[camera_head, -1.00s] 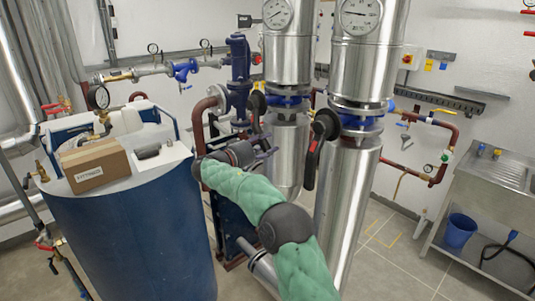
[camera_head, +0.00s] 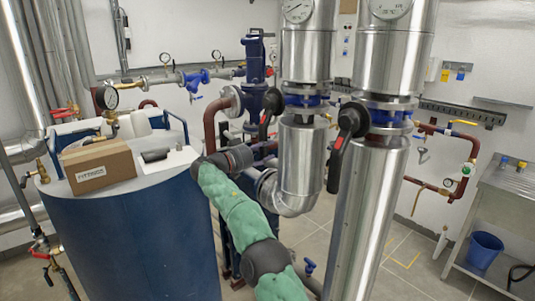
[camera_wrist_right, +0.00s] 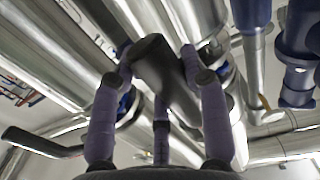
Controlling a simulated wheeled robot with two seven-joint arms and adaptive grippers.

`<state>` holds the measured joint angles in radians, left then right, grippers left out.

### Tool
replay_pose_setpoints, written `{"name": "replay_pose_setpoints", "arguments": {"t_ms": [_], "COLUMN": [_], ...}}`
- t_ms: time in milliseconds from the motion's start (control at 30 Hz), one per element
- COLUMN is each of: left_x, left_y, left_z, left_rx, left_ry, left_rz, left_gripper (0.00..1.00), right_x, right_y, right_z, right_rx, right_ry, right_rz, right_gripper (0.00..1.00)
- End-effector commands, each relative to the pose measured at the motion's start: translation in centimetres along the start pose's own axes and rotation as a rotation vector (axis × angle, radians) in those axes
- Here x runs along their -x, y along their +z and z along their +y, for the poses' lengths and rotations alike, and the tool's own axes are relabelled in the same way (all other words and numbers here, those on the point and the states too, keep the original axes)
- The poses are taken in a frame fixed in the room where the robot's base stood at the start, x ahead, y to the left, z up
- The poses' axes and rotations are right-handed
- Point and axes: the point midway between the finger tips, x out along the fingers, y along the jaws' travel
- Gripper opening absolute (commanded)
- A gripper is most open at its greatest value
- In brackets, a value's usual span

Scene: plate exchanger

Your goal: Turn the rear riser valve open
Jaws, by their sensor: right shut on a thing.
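The rear riser (camera_head: 306,160) is the silver pipe left of the nearer one. Its blue valve (camera_head: 306,101) has a black lever (camera_head: 269,106) with a red strip, hanging down on the left side. My right gripper (camera_head: 262,148) is at the lower end of this lever, its fingers mostly hidden by my wrist. In the right wrist view, the purple-grey fingers (camera_wrist_right: 160,85) are closed around a dark lever end (camera_wrist_right: 154,62), which looks like the rear lever. My left gripper is out of view.
The front riser (camera_head: 371,190) stands close on the right, with its own black lever (camera_head: 345,145) hanging down. A blue tank (camera_head: 130,240) with a cardboard box (camera_head: 98,167) is at left. A sink unit (camera_head: 505,210) is at right.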

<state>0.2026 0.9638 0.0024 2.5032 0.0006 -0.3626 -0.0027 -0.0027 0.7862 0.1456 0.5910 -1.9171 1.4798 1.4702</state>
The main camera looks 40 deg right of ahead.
Motion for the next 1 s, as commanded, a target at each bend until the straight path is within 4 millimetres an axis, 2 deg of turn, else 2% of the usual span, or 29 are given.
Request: {"name": "replay_pose_setpoints", "arguments": {"t_ms": [200,667,700,767,800,1000], "left_x": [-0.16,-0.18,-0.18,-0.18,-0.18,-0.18], "left_y": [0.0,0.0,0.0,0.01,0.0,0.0], "left_z": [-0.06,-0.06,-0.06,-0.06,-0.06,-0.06], "left_rx": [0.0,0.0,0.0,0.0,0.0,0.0], "left_ry": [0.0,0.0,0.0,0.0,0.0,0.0], "left_rz": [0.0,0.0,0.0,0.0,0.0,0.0], "left_gripper": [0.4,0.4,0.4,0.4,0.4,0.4], "right_x": [0.11,0.1,0.1,0.11,0.11,0.05], "right_y": [0.26,0.04,0.02,0.03,0.04,0.02], "right_z": [-0.65,-0.73,-0.73,-0.73,-0.72,-0.64], "right_rx": [-0.055,-0.075,-0.076,-0.075,-0.074,-0.072], "right_ry": [-0.005,-0.007,-0.007,-0.007,-0.007,-0.004], "right_rz": [-0.002,-0.001,-0.001,-0.001,-0.001,-0.001], "right_gripper": [0.0,0.0,0.48,0.65,0.7,0.7]}}
